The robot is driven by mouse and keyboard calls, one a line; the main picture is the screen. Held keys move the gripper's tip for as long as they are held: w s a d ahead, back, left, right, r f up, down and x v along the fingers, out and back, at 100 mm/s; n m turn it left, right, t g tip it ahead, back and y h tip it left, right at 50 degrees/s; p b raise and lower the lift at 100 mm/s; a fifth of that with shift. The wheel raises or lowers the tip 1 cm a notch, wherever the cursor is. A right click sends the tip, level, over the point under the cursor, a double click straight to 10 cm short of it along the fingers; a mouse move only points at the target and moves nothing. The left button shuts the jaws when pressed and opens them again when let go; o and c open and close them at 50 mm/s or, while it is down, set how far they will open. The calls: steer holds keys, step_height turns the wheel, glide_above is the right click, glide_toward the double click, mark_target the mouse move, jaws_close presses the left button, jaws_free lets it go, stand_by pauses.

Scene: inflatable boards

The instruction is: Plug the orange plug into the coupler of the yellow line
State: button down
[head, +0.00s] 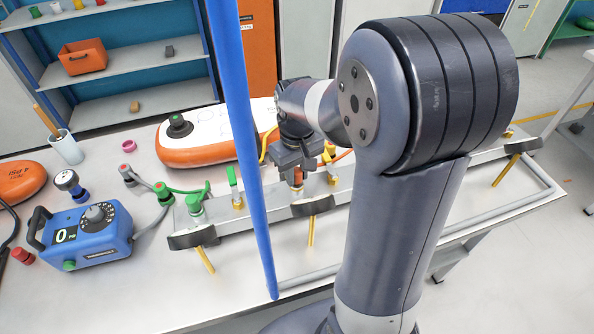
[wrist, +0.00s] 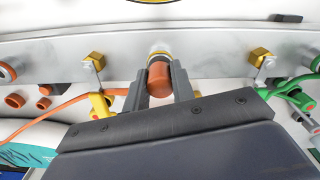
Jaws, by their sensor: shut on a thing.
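My gripper (head: 294,166) is shut on the orange plug, above the grey rail in the head view. The plug (head: 298,177) shows as a small orange piece under the jaws. In the wrist view the plug (wrist: 159,80) sits upright between the two dark fingers (wrist: 160,88). Its far end meets a yellow-banded coupler (wrist: 160,54) with a pale collar at the rail. The two look in line and touching; I cannot tell how deep the plug sits.
The grey rail (head: 270,213) carries green fittings (head: 194,204) at its left. A blue pump box (head: 88,236) stands on the table's left. A blue post (head: 245,140) crosses the head view.

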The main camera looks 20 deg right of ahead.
mark_target(297, 171)
steer(key=shift+f, duration=0.3)
steer(key=c, duration=1.1)
jaws_free()
step_height(297, 171, up, 11)
steer(key=shift+f, duration=0.1)
step_height(297, 171, down, 11)
steer(key=shift+r, duration=0.55)
steer(key=shift+f, duration=0.1)
